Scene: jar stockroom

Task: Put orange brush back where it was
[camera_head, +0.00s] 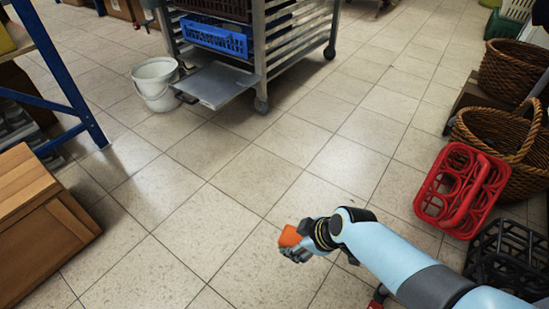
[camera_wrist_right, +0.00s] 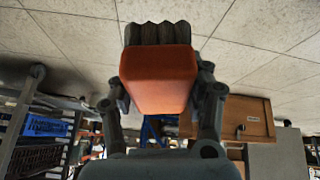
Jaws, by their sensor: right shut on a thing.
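The orange brush (camera_head: 291,236) is in my right gripper (camera_head: 297,249), held above the tiled floor in the head view. In the right wrist view the brush (camera_wrist_right: 158,78) shows an orange block with dark grey bristles along its top edge. The fingers of my right gripper (camera_wrist_right: 160,100) close on it from both sides. My left gripper is not in view. The frames do not show which spot the brush came from.
A metal rack trolley (camera_head: 258,40) holds a blue crate (camera_head: 214,38), with a white bucket (camera_head: 154,82) beside it. A wooden cabinet (camera_head: 35,235) stands at left. Wicker baskets (camera_head: 508,72) and a red carrier (camera_head: 460,190) are at right. The middle floor is clear.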

